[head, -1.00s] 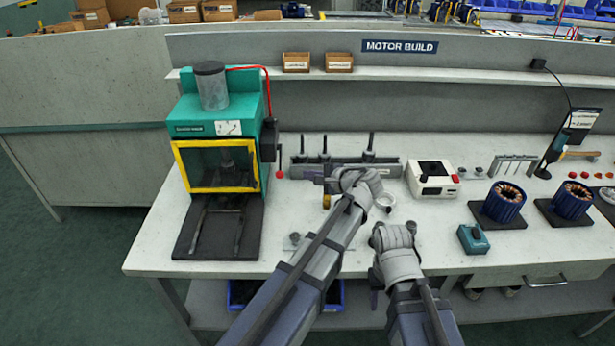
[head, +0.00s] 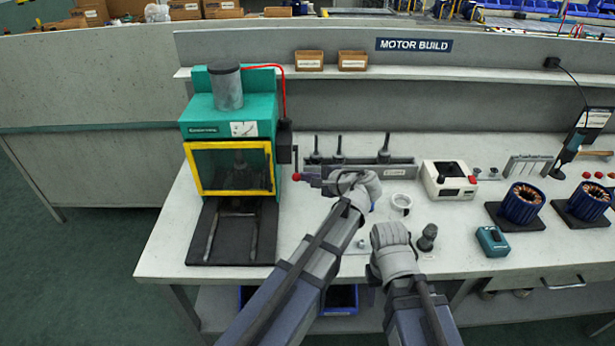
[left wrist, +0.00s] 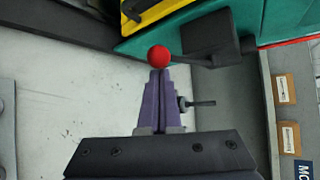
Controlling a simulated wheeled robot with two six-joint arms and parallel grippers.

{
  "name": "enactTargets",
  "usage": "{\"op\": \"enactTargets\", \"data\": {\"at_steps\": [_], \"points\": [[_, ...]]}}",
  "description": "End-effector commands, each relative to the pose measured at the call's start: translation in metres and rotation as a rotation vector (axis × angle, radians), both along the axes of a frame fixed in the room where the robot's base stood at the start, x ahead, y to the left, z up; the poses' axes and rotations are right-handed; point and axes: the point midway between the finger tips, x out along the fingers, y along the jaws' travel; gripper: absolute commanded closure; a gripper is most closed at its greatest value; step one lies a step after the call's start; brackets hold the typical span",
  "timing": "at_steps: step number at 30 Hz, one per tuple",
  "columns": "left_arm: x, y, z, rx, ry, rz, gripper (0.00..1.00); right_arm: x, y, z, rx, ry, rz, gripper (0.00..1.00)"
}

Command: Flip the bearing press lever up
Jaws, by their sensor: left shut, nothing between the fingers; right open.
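The bearing press (head: 232,112) is a green machine with a yellow-framed window at the left of the bench. Its lever (head: 295,158) hangs down on the press's right side and ends in a red ball (head: 296,177). My left gripper (head: 307,177) is shut and empty, its tips right beside the ball. In the left wrist view the red ball (left wrist: 158,56) sits just beyond the closed purple fingertips (left wrist: 160,73); whether they touch I cannot tell. My right gripper (head: 388,237) is open over the bench front; its fingers are mostly hidden by its wrist.
A grey rack with upright pins (head: 360,168) stands behind my left gripper. A white ring (head: 401,202), a white box device (head: 449,181) and a teal box (head: 492,241) are to the right. The bench between press and rack is mostly clear.

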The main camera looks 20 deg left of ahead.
Motion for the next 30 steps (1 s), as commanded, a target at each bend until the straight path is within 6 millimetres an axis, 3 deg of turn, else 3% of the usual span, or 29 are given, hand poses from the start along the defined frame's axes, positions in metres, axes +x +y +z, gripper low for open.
{"op": "enactTargets", "data": {"at_steps": [4,22,30], "points": [[0.0,0.0,0.008,-0.011,0.035,0.002,1.0,0.0,0.0,0.013,0.0,0.0,0.0,0.5],[-0.004,-0.001,0.017,-0.043,0.149,0.002,1.0,0.0,0.0,0.039,0.0,0.0,0.0,0.5],[-0.006,-0.002,0.035,-0.082,0.281,0.003,1.0,0.0,0.0,0.073,0.0,0.0,0.0,0.5]]}}
